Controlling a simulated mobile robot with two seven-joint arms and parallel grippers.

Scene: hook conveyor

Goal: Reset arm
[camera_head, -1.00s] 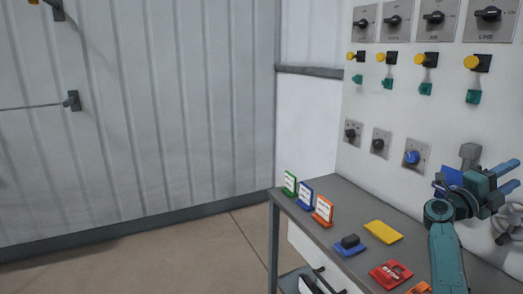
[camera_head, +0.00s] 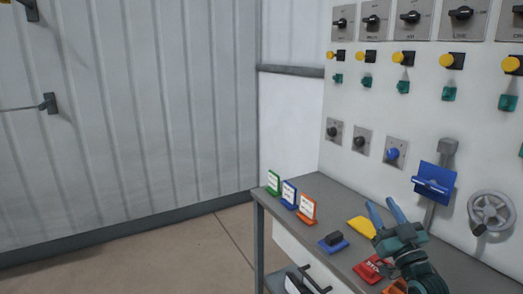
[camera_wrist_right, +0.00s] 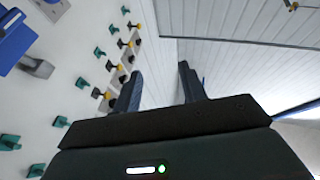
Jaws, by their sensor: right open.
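My right gripper (camera_head: 382,204) is at the lower right in the head view, over the front part of the grey table (camera_head: 345,196). Its two blue fingers are apart and point upward, with nothing between them. In the right wrist view its dark fingers (camera_wrist_right: 160,72) are also apart and empty. A blue box-like device (camera_head: 434,183) sits on a grey lever on the wall panel, right of the gripper and clear of it. It also shows at the left edge of the right wrist view (camera_wrist_right: 14,42). My left gripper is not in view.
The table holds green, blue and orange sign cards (camera_head: 290,194), a blue block (camera_head: 333,241), a yellow piece (camera_head: 362,228) and a red tag (camera_head: 371,269). The wall panel has knobs, yellow buttons and a grey handwheel (camera_head: 491,211). The floor at left is clear.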

